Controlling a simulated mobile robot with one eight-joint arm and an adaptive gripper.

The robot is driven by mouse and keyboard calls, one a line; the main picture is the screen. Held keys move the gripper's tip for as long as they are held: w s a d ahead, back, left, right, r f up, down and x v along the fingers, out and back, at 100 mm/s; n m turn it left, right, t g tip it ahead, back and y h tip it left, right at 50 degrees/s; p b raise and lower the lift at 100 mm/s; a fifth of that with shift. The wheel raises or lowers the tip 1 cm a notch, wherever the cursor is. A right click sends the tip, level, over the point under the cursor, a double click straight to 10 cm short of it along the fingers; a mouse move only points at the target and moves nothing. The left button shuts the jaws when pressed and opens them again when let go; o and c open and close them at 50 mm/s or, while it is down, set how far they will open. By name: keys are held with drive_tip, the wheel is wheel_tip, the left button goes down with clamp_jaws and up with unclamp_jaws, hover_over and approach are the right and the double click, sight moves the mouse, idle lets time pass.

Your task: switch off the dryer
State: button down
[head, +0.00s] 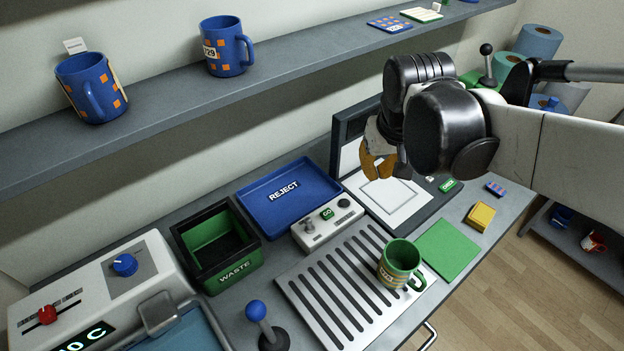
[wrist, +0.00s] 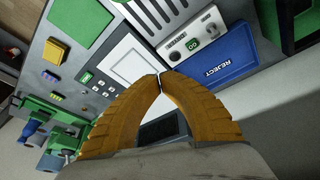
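A light control box (head: 327,222) with a green GO button, a small metal lever and a dark knob stands between the blue tray and the slatted metal plate (head: 303,289). The box also shows at the top of the wrist view (wrist: 205,33). My gripper (head: 378,178) hangs above the flat panel with a pale square, right of and above the box. In the wrist view its orange fingertips (wrist: 160,75) meet with nothing between them. It touches nothing that I can see.
A blue REJECT tray (head: 260,199) and green WASTE bin (head: 228,269) stand left of the box. A green mug (head: 393,263) stands on the slatted plate. A blue-knobbed lever (head: 257,311) rises in front. A machine with a temperature display (head: 88,336) stands at left.

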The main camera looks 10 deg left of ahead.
sight(308, 223)
drive_tip(key=w+a+f+n+g+p, duration=0.1)
drive_tip(key=a+f, duration=0.3)
drive_tip(key=a, duration=0.5)
drive_tip(key=w+a+f+n+g+h+p, duration=0.1)
drive_tip(key=w+a+f+n, duration=0.1)
drive_tip(key=a+f, duration=0.3)
drive_tip(key=a, duration=0.4)
drive_tip(key=shift+w+f+g, duration=0.25)
drive_tip(key=shift+w+g, duration=0.05)
drive_tip(key=shift+w, duration=0.1)
drive_tip(key=f, duration=0.3)
drive_tip(key=f+b, duration=0.1)
drive_tip(key=f, duration=0.2)
drive_tip(key=f+b, duration=0.1)
drive_tip(key=f, duration=0.2)
drive_tip(key=shift+w+d+f, duration=0.25)
drive_tip(key=shift+w, duration=0.1)
drive_tip(key=shift+s+d+r+b, duration=0.1)
drive_tip(key=shift+s+d+b, duration=0.15)
drive_tip(key=shift+s+d, duration=0.3)
drive_tip(key=shift+s+d+r+b, duration=0.1)
drive_tip(key=shift+s+d+b, duration=0.2)
drive_tip(key=shift+s, duration=0.35)
drive_tip(key=shift+s+d+r, duration=0.15)
drive_tip(key=shift+s+d, duration=0.05)
drive_tip(key=shift+s, duration=0.2)
